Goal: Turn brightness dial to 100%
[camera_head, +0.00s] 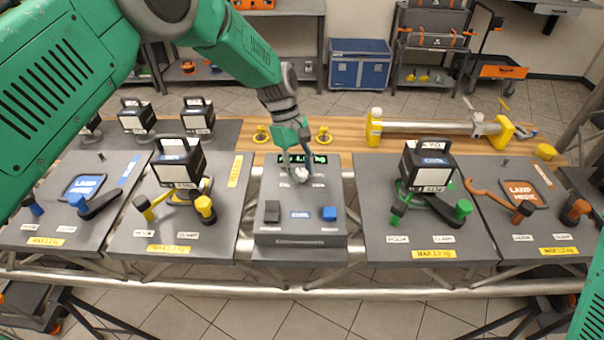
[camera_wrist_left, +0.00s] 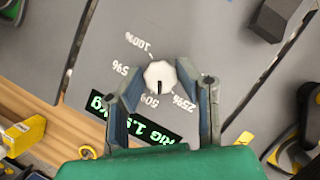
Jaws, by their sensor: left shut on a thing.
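The brightness dial (camera_wrist_left: 160,72) is a small white faceted knob on the grey centre console (camera_head: 300,240). In the left wrist view, 25%, 50%, a partly covered label and 100% are printed around it. Its dark pointer line faces the 50% mark. My left gripper (camera_head: 299,172) reaches down onto the console from above. Its two fingers (camera_wrist_left: 160,84) stand on either side of the dial, shut on it. In the head view the gripper largely covers the dial. My right gripper is not in view.
A green-lit display (camera_wrist_left: 145,130) sits behind the dial. A black button (camera_head: 272,211) and a blue button (camera_head: 329,213) are at the console's front. Panels with levers and black-framed blocks (camera_head: 180,160) (camera_head: 428,165) flank it. A yellow-ended tube (camera_head: 430,128) lies behind, right.

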